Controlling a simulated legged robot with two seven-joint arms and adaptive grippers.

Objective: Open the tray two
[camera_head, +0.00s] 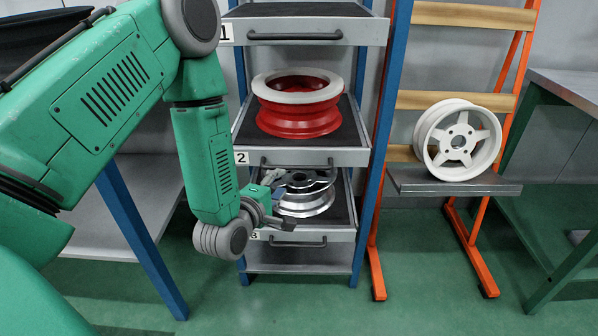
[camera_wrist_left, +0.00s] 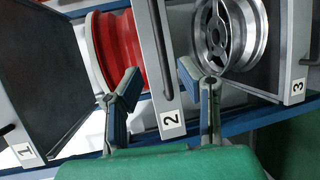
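Tray two (camera_head: 345,157) is the middle tray of the rack, with a grey front, a "2" label (camera_head: 241,158) and a dark bar handle (camera_head: 297,167). It bears a red wheel (camera_head: 298,122) with a pale rim. My left gripper (camera_head: 279,203) is open and empty, below tray two's front and before tray three. In the left wrist view, its fingers (camera_wrist_left: 160,73) appear on either side of tray two's front (camera_wrist_left: 170,115) and handle (camera_wrist_left: 159,45). I cannot tell whether they touch it. My right gripper is not in view.
Tray one (camera_head: 350,30) is above, and tray three (camera_head: 340,236) below bears a silver wheel (camera_head: 306,202). Blue posts (camera_head: 391,100) frame the rack. An orange stand (camera_head: 487,265) with a white wheel (camera_head: 457,140) is at right, beside a grey table (camera_head: 575,88). Green floor in front is clear.

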